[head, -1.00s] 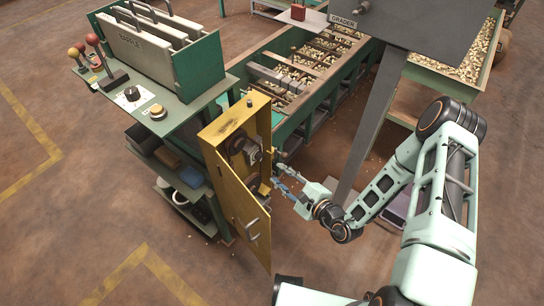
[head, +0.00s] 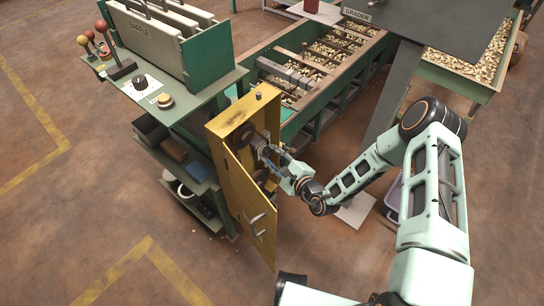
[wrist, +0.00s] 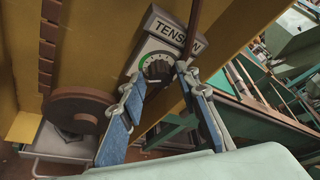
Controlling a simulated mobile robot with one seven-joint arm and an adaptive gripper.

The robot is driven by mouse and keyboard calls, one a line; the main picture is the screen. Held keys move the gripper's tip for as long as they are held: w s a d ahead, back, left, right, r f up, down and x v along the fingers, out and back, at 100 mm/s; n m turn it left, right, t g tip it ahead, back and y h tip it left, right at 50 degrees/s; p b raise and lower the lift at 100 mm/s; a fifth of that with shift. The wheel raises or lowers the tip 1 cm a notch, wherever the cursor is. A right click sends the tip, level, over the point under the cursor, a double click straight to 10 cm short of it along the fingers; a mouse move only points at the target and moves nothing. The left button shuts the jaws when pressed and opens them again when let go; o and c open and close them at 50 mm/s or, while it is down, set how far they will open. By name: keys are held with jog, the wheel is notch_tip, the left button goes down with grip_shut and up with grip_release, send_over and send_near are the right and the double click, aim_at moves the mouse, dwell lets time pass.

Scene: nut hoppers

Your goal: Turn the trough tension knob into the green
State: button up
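The tension knob (wrist: 158,69) is dark and sits on a pale dial with a green arc, under a plate lettered "TENSION" (wrist: 168,29). It is inside the open yellow cabinet (head: 232,120). My gripper (wrist: 161,74) reaches in, with one blue-grey fingertip on each side of the knob. The fingertips are very close to it; I cannot tell whether they press on it. The knob's pointer is not clear, partly hidden by the fingers. In the head view my gripper (head: 266,152) covers the knob.
A round brown wheel (wrist: 80,109) lies left of my fingers inside the cabinet. The cabinet door (head: 249,205) stands open at the front. The green control bench (head: 190,95) is to the left and the nut trough (head: 330,82) behind.

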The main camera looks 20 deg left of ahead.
grip_shut()
jog(key=shift+w+r+m+p, duration=0.1)
jog(key=shift+r+m+p, duration=0.1)
jog(key=shift+m+p, duration=0.25)
jog(key=shift+f+g, duration=0.15)
jog(key=shift+g, duration=0.15)
grip_release()
jog(key=shift+d, duration=0.1)
jog(key=v, duration=1.2)
